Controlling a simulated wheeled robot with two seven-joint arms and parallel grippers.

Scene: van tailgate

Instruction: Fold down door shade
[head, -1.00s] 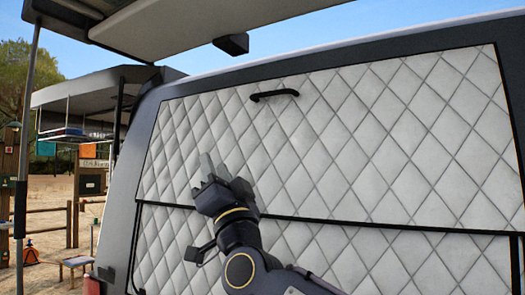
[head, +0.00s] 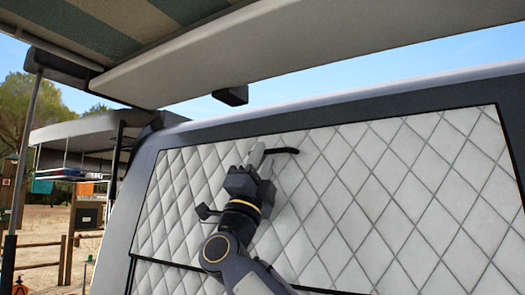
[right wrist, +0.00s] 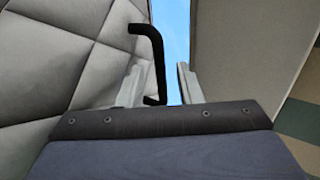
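The door shade (head: 400,190) is a pale grey quilted panel, standing up flat in the van's dark rear frame. A black bar handle (head: 284,151) sits near its top edge. My right gripper (head: 262,160) is at the left end of the handle in the head view. In the right wrist view, its two pale fingers (right wrist: 160,84) are apart, and the black handle (right wrist: 157,60) shows between them. I cannot tell whether either finger touches it. The quilted shade (right wrist: 50,60) fills the left of the wrist view. My left gripper is not in view.
A raised tailgate (head: 300,55) overhangs the shade, with a small dark block (head: 231,95) on its underside. A thin strut (head: 24,150) stands at the left. Open air lies between shade top and tailgate.

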